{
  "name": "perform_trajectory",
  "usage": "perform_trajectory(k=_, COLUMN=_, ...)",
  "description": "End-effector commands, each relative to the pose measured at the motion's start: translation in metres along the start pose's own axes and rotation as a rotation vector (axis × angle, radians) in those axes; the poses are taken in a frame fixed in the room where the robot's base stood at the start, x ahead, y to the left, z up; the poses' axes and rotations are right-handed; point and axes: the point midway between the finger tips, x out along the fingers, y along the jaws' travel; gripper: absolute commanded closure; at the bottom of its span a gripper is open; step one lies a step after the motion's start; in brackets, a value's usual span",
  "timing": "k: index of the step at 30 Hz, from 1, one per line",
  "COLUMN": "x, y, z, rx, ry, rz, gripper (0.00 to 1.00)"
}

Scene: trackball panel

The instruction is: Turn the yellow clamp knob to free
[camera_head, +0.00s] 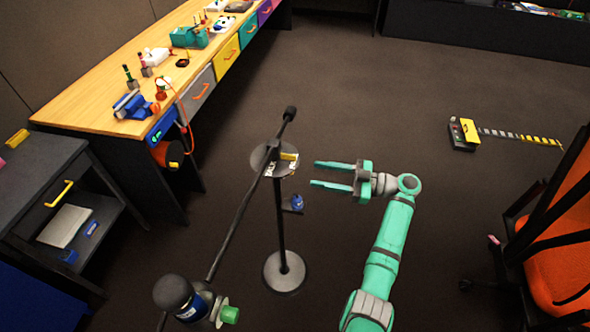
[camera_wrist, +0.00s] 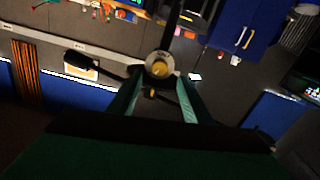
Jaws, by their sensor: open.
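The yellow clamp knob (camera_head: 289,156) sits on the right side of a round dark head on a black stand, with a white label below it. In the wrist view the yellow knob (camera_wrist: 158,70) is near the middle, inside a pale ring. My green gripper (camera_head: 338,174) is open and empty, to the right of the knob and apart from it, its fingers pointing left at the stand. In the wrist view its two fingers (camera_wrist: 157,101) stand either side below the knob.
A long dark boom (camera_head: 240,215) crosses the stand's head and slopes down toward a dark cylinder (camera_head: 173,292). A blue ball-like part (camera_head: 297,202) is on the post. The wooden workbench (camera_head: 90,97) is at the left and an orange chair (camera_head: 560,240) at the right.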

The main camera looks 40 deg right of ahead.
Motion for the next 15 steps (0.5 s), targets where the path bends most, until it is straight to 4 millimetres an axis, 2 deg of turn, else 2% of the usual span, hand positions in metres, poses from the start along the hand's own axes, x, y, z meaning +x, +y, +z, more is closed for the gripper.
perform_trajectory(k=3, x=0.024, y=-0.001, z=0.0, rx=0.0, ry=0.0, rz=-0.003, gripper=0.55)
perform_trajectory(k=9, x=0.057, y=-0.001, z=0.001, rx=0.0, ry=-0.001, rz=-0.002, gripper=0.55)
perform_trajectory(k=15, x=0.077, y=-0.001, z=0.0, rx=0.0, ry=-0.001, rz=-0.002, gripper=0.55)
